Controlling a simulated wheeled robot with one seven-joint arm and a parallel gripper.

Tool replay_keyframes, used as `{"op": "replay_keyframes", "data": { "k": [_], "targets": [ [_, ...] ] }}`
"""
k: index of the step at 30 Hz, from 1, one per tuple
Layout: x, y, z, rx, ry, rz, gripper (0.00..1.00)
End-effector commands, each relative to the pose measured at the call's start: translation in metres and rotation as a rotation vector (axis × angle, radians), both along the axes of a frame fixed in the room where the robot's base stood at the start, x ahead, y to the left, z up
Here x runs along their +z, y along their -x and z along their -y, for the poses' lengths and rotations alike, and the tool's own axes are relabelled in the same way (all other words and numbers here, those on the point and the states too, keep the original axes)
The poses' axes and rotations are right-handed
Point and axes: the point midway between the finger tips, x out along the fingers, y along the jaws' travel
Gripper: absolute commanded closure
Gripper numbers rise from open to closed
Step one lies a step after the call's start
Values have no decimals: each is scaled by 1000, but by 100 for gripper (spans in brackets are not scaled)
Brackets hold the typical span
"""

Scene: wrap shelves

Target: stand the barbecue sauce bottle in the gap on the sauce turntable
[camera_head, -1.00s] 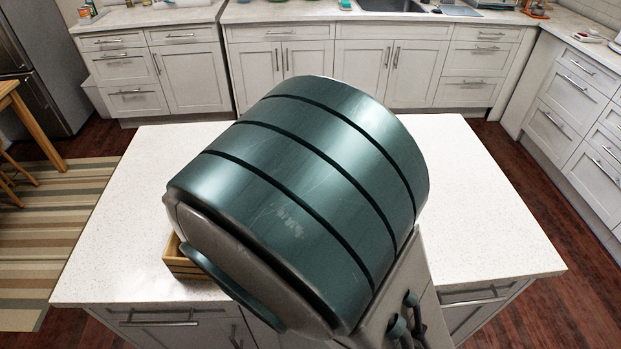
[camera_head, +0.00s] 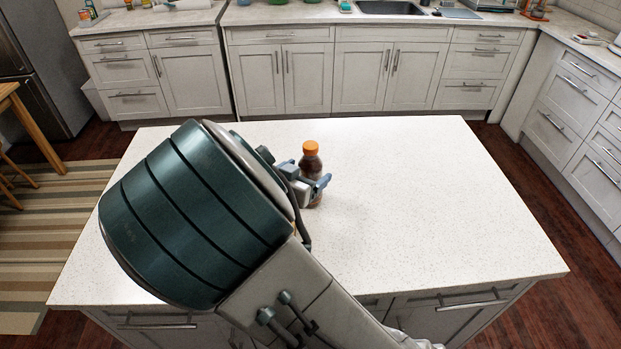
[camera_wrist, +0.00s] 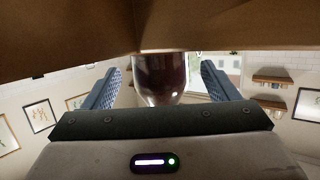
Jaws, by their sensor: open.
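A dark brown bottle with an orange cap (camera_head: 311,160) stands upright on the white island, probably the barbecue sauce bottle; I cannot read a label. My gripper (camera_head: 314,190) is open at its lower part, with a blue finger on either side. In the wrist view, the dark bottle (camera_wrist: 163,78) lies between the two spread fingers of my gripper (camera_wrist: 161,82). Whether either finger touches it I cannot tell. I cannot make out the sauce turntable in any view; my arm covers the island's left part.
The white island top (camera_head: 430,210) is clear to the right of the bottle. Brown wooden surfaces (camera_wrist: 70,30) fill the top of the wrist view, close to the camera; I cannot tell what they belong to. Counters and cabinets (camera_head: 360,75) line the back.

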Motion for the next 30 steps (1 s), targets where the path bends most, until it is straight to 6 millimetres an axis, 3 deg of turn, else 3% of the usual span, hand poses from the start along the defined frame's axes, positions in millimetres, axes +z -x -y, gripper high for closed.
{"op": "replay_keyframes", "data": {
  "k": [6, 14, 18, 21, 23, 30],
  "targets": [
    [-8, -20, 13, -2, 0, 0, 19],
    [-8, -22, 14, 0, -1, 1, 19],
    [-9, -22, 14, 0, -1, 1, 58],
    [-8, -22, 14, 0, -1, 1, 81],
    [-8, -22, 14, -1, -1, 2, 86],
    [-6, -22, 14, -1, -1, 2, 86]
  ]
}}
